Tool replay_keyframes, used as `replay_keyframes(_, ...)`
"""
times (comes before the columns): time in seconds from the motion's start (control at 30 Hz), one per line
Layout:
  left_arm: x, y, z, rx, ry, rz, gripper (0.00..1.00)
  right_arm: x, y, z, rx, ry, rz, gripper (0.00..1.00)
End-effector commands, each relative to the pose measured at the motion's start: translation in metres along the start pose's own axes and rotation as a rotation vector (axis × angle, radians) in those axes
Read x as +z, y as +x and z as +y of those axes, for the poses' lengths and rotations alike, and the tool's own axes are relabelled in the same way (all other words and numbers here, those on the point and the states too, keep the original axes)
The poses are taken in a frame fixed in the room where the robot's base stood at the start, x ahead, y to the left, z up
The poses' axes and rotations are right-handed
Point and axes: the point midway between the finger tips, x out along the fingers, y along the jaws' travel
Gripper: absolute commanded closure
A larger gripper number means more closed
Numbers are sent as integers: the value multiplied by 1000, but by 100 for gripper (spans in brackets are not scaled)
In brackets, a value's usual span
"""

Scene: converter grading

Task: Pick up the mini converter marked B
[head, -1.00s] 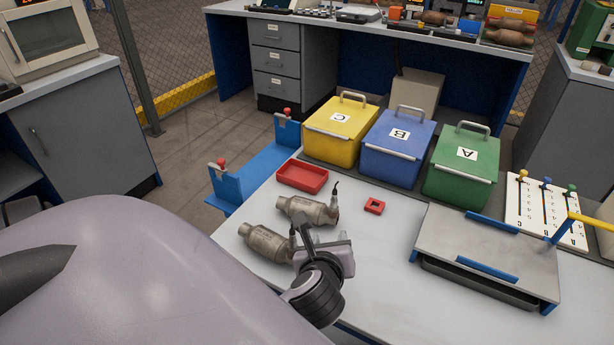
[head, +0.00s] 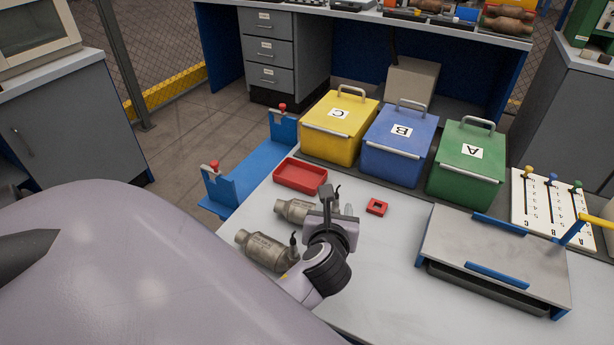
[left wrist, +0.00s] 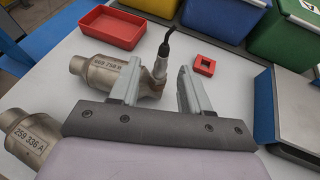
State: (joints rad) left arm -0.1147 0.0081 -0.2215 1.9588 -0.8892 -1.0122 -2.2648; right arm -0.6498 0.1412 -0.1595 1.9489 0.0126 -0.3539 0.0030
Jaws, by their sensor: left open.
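The mini converter marked B (left wrist: 104,73) lies on the table, a metal cylinder with a sensor and dark cable at its right end. It also shows in the head view (head: 291,209), its right end partly hidden by my left gripper (head: 337,201). In the left wrist view the left gripper (left wrist: 160,88) is open. The converter's right end and sensor show between its fingers, the left finger overlapping the body; I cannot tell whether they touch. A second converter, marked A (left wrist: 30,140), lies nearer and to the left, also in the head view (head: 261,248). My right gripper is not in view.
A red tray (head: 300,176) lies beyond the converters, and a small red square piece (head: 377,206) lies to the right. Yellow C (head: 338,128), blue B (head: 398,145) and green A (head: 466,165) bins stand behind. A grey-topped stand (head: 490,245) is at right.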

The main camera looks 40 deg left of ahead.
Motion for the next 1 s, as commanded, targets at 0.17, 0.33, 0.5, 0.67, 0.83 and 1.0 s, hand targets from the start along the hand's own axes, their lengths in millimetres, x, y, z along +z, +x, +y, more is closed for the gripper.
replay_keyframes(0.17, 0, 25, -2, 2, 0, -1, 53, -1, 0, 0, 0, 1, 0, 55)
replay_keyframes(0.33, -1, 37, -2, 1, -1, 1, 53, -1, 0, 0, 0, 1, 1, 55)
replay_keyframes(0.5, -1, 38, -2, 0, -2, 0, 53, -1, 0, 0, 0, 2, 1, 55)
replay_keyframes(0.67, -1, 38, -2, 0, -1, 0, 82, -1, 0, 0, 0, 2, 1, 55)
replay_keyframes(0.83, -1, 38, -1, 0, -1, 0, 100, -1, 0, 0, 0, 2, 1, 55)
replay_keyframes(1.0, -1, 38, -1, 1, 0, 0, 100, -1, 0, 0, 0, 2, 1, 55)
